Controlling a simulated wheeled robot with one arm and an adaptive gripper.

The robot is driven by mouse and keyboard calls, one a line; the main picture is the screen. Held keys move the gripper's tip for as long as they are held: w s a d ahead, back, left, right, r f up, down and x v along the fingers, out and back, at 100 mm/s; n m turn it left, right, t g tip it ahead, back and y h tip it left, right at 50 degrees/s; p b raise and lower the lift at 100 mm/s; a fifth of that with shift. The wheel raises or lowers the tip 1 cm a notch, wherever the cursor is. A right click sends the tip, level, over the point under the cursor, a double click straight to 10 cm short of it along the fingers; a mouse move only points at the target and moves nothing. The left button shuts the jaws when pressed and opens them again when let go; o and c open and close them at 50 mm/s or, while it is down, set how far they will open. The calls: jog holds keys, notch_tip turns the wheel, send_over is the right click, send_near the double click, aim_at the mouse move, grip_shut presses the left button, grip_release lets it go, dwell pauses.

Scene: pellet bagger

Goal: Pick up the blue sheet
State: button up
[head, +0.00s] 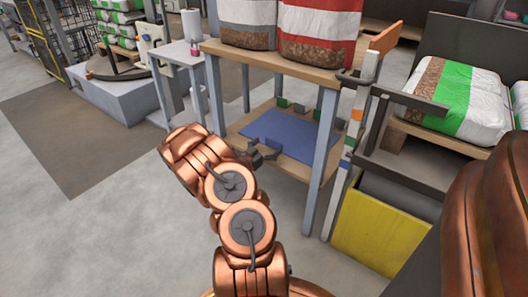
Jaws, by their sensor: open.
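A flat blue sheet (285,134) lies on the lower wooden shelf (292,172) of a table with grey legs. My copper-coloured arm reaches up from the bottom of the head view. My gripper (268,153) is small and dark in this view, at the near left edge of the sheet. It is open with nothing seen between its fingers. I cannot tell whether it touches the sheet or hovers in front of it. Part of the sheet's near left edge is hidden behind the gripper.
The wooden table top (275,66) above the shelf carries a grey-and-white bag (247,22) and a red-and-white bag (318,35). A grey leg (321,160) stands right of the sheet. A yellow bin (375,235) is at the right. Open floor (110,235) lies left.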

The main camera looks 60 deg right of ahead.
aim_at(273, 141)
jog(key=shift+b+x, duration=0.95)
jog(key=shift+x, duration=1.4)
